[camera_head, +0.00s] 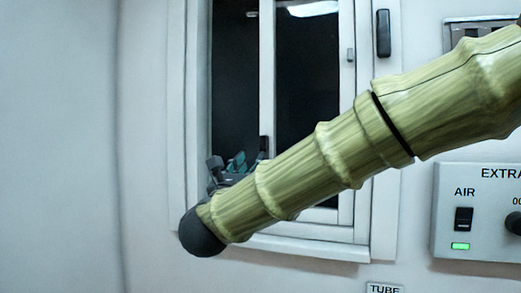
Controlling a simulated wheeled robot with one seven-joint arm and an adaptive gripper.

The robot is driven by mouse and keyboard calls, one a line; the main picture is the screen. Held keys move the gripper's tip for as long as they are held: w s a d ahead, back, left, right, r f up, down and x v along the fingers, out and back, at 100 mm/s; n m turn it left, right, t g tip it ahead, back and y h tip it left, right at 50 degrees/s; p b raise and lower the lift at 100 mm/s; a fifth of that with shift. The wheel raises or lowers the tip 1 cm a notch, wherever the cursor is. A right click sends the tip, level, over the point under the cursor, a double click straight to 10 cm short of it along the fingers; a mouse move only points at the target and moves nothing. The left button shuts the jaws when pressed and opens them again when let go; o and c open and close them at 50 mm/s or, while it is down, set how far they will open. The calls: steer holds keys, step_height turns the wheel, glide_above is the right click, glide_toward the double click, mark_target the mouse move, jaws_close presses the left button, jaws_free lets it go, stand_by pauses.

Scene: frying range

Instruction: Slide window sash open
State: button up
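The window (184,110) has a white frame and two dark panes side by side, split by a white upright sash edge (267,70). A small grey catch (350,55) sits on the white strip right of the right pane. A black handle (383,33) is on the outer frame at the right. My green, ribbed arm crosses the lower window and hides part of both panes and the sill. Dark and teal parts that look like my gripper (237,164) show above the arm, in front of the lower left pane near the sash edge. Its fingers are mostly hidden, and contact is unclear.
A grey control panel (480,240) with an AIR switch (464,219) and a lit green lamp is on the wall at the right. A TUBE label (384,288) is below the window. The wall at the left is bare.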

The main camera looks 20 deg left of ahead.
mark_target(262, 148)
steer(key=p+x, duration=0.3)
steer(key=x, duration=0.5)
steer(key=shift+w+r+p, duration=0.2)
steer(key=shift+w+p, duration=0.1)
steer(key=shift+w, duration=0.05)
steer(key=shift+c, duration=0.3)
jaws_close()
